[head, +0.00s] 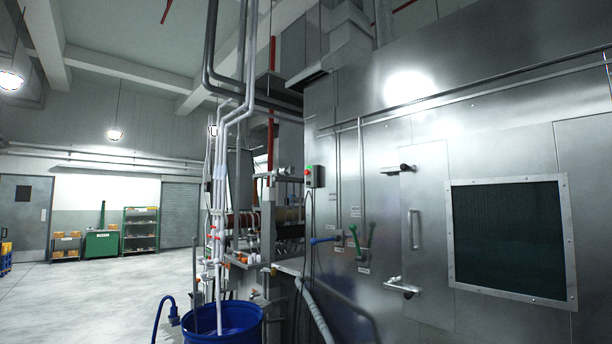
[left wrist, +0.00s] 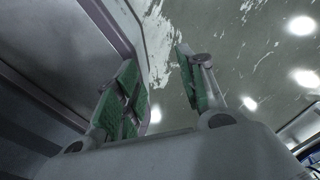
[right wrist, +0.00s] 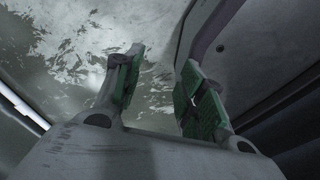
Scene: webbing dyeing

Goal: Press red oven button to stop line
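A small grey control box (head: 315,177) is fixed to the near left edge of the steel oven (head: 380,180) in the head view. Small red and green spots show on its left face; they are too small to tell apart clearly as buttons. Neither arm shows in the head view. In the left wrist view my left gripper (left wrist: 158,85) has its green-padded fingers spread with nothing between them. In the right wrist view my right gripper (right wrist: 160,85) is also spread and empty. Neither wrist view shows the control box.
A blue handle (head: 325,240) and a green handle (head: 353,236) stick out of the oven wall below the box. A blue barrel (head: 225,325) with white pipes stands in front of the machine. The oven door has a long handle (head: 414,229). Open floor lies at left.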

